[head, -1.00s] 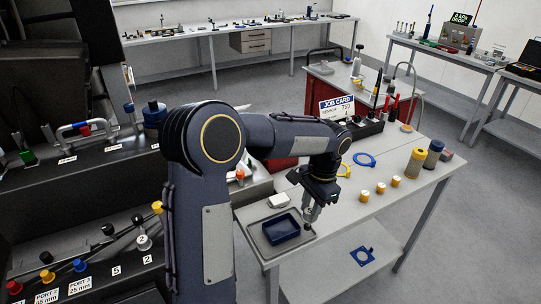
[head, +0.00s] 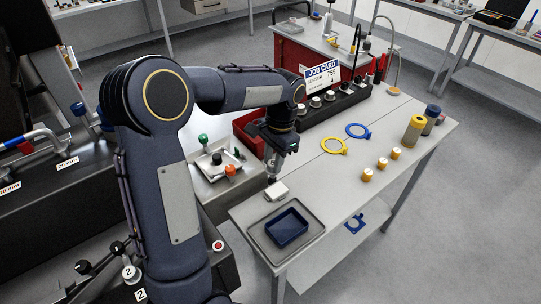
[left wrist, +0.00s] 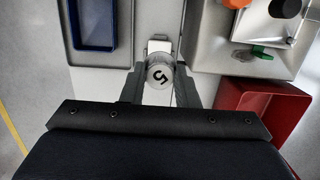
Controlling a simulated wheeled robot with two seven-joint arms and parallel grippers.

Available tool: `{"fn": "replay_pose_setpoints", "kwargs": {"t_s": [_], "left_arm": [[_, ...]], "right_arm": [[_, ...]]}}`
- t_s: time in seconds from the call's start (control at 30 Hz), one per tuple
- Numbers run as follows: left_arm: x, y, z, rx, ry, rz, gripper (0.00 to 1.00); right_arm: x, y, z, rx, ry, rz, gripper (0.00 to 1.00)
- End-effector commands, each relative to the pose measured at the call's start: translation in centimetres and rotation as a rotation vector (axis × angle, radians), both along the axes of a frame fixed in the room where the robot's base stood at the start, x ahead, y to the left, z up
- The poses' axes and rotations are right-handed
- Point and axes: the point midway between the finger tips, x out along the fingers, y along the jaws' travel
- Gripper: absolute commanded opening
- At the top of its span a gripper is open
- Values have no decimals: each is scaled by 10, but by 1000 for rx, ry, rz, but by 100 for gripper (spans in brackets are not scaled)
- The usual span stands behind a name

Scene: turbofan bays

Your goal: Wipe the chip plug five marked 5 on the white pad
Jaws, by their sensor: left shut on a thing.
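My left gripper (head: 272,177) is shut on the chip plug five. In the left wrist view the plug (left wrist: 159,76) is a pale round cap with a black 5 on top, between the two fingers (left wrist: 160,88). The white pad (head: 276,192) lies on the grey table, just beyond the blue tray. In the left wrist view part of the white pad (left wrist: 159,46) shows right beside the plug, partly hidden by it. The plug is at the pad's far edge; I cannot tell if they touch. My right gripper is not in view.
A blue tray (head: 286,227) sits on a grey mat (head: 258,238) near the table's front corner. Yellow and blue rings (head: 358,130), small yellow-capped pieces (head: 382,164) and bottles (head: 413,132) stand farther right. A red bin (head: 246,128) and job card (head: 321,75) are beyond.

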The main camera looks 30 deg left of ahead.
Motion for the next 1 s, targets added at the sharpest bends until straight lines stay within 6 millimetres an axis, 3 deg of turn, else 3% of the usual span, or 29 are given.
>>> {"fn": "replay_pose_setpoints", "kwargs": {"t_s": [0.5, 1.0], "left_arm": [[0, 0, -49, 0, 1, 0, 4], [0, 0, -52, 0, 0, 0, 4]], "right_arm": [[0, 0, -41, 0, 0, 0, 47], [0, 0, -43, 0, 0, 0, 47]]}}
